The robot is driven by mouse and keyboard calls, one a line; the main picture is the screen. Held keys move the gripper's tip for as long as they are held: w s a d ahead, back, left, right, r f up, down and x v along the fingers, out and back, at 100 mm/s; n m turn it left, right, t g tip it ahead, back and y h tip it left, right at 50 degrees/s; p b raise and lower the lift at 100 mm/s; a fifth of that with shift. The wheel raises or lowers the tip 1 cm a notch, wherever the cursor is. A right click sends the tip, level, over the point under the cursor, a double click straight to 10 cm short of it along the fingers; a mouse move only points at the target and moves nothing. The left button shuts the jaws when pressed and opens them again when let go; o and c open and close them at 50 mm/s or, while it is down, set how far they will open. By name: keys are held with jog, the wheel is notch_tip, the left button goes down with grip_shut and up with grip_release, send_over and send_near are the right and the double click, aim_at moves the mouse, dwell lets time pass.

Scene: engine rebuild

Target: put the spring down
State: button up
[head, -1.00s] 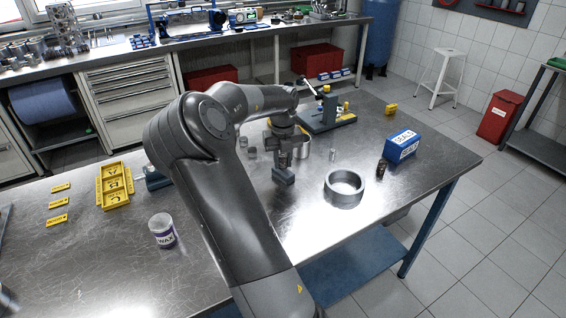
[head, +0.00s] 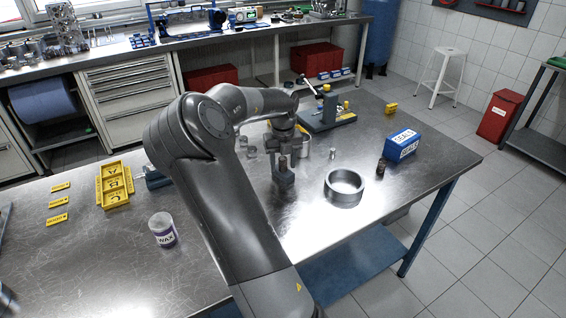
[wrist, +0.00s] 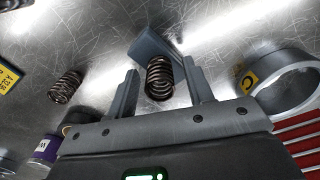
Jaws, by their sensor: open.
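A dark coil spring (wrist: 159,78) is between the two fingers of my gripper (wrist: 162,90) in the wrist view. The fingers are open, with a gap on each side of the spring. The spring stands at a grey-blue block (wrist: 152,48); its lower end and exact contact with the block are hard to make out. In the head view my gripper (head: 284,150) is low over the table, with the spring (head: 283,162) small and dark above the block (head: 284,178). A second spring (wrist: 66,87) is apart, at the left of the wrist view.
A metal ring (head: 344,187) is right of my gripper. A blue-white SEALS box (head: 402,145) and a dark small part (head: 381,167) are farther right. A WAX jar (head: 162,230) and yellow tray (head: 114,186) are left. A blue-grey stand (head: 327,113) is behind.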

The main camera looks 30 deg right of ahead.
notch_tip(320, 180, up, 11)
jog(key=s+a+r+m+t, duration=0.2)
jog(key=s+a+m, duration=0.9)
jog(key=s+m, duration=0.4)
jog(key=s+a+r+m+t, duration=0.2)
jog(key=s+a+m+t, duration=0.1)
jog(key=s+a+m, duration=0.9)
jog(key=s+m, duration=0.3)
jog(key=m, duration=0.2)
jog(key=shift+r+m+t, duration=0.3)
jog(key=shift+m, duration=0.1)
jog(key=shift+o, duration=0.3)
